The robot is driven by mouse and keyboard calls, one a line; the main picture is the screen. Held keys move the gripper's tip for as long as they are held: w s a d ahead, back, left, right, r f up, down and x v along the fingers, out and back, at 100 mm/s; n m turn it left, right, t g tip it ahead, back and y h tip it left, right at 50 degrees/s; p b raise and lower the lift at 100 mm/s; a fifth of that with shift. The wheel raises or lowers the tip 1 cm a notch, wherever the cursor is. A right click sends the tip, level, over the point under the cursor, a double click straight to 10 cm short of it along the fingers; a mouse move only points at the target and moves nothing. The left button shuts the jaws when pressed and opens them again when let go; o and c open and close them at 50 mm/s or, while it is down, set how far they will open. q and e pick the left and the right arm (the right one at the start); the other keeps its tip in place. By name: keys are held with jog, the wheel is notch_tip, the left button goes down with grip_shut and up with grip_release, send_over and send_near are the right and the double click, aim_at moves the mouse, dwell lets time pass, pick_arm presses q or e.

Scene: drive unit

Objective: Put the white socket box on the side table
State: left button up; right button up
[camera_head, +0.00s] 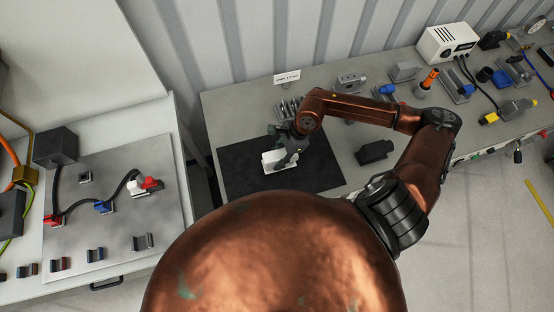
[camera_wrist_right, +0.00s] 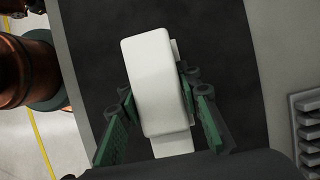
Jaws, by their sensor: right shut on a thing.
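The white socket box (camera_head: 272,162) is at the dark mat (camera_head: 240,180) on the grey side table (camera_head: 222,112). My right gripper (camera_head: 289,150) reaches down to it from above and is shut on it. In the right wrist view the box (camera_wrist_right: 157,75) lies between the green fingers of the right gripper (camera_wrist_right: 158,100), over the dark mat. I cannot tell whether the box rests on the mat or is held just above it. My left gripper is not in view.
Parts holders and tools stand along the table, including a black block (camera_head: 374,152), an orange-tipped tool (camera_head: 427,83) and a white box-shaped device (camera_head: 447,43). A grey panel (camera_head: 115,205) with cables and connectors lies at left. The mat around the box is clear.

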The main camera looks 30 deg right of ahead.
jog(key=shift+f, duration=0.8)
jog(key=o, duration=1.3)
jog(key=shift+f, duration=0.1)
jog(key=shift+d+r, duration=0.1)
jog(key=shift+r, duration=0.15)
jog(key=v, duration=1.1)
jog(key=shift+s+d+r, duration=0.15)
jog(key=shift+d+r, duration=0.1)
jog(key=shift+r, duration=0.05)
